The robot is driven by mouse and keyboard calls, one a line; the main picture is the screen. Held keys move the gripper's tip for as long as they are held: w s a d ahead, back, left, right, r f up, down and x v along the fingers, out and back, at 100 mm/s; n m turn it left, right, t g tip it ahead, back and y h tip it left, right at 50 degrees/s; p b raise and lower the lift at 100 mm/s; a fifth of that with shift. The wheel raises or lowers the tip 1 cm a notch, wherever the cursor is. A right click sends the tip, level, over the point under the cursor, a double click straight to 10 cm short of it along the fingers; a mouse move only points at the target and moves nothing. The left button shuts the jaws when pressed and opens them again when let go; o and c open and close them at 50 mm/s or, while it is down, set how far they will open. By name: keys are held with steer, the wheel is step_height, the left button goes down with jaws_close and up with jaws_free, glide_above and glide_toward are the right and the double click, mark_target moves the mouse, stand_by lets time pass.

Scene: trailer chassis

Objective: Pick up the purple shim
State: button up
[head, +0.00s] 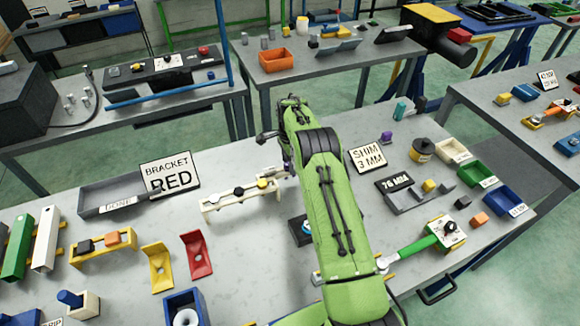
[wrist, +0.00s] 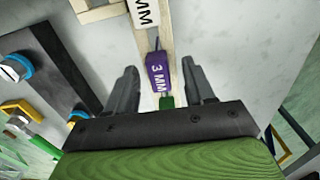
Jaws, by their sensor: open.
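The purple shim (wrist: 158,72), marked 3 MM, shows in the middle of the wrist view on a narrow beige holder (wrist: 150,40). My gripper (wrist: 160,78) is open, with one dark finger on each side of the shim in the picture. I see clear space between the fingers and the shim; the height gap cannot be told. A green piece (wrist: 166,102) shows just below the shim, partly hidden by my gripper body. In the head view my green arm hides most of the gripper and the area below it. The sign SHIM 3 MM (head: 367,155) stands right of my arm.
In the wrist view a dark plate with blue-ringed bolts (wrist: 15,68) lies left. In the head view a beige stand (head: 235,200) is left of my arm. A small purple object (head: 387,138), a yellow-black canister (head: 421,149) and coloured bins (head: 475,174) are right.

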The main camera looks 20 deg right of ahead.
steer(key=shift+f, duration=0.15)
jaws_close()
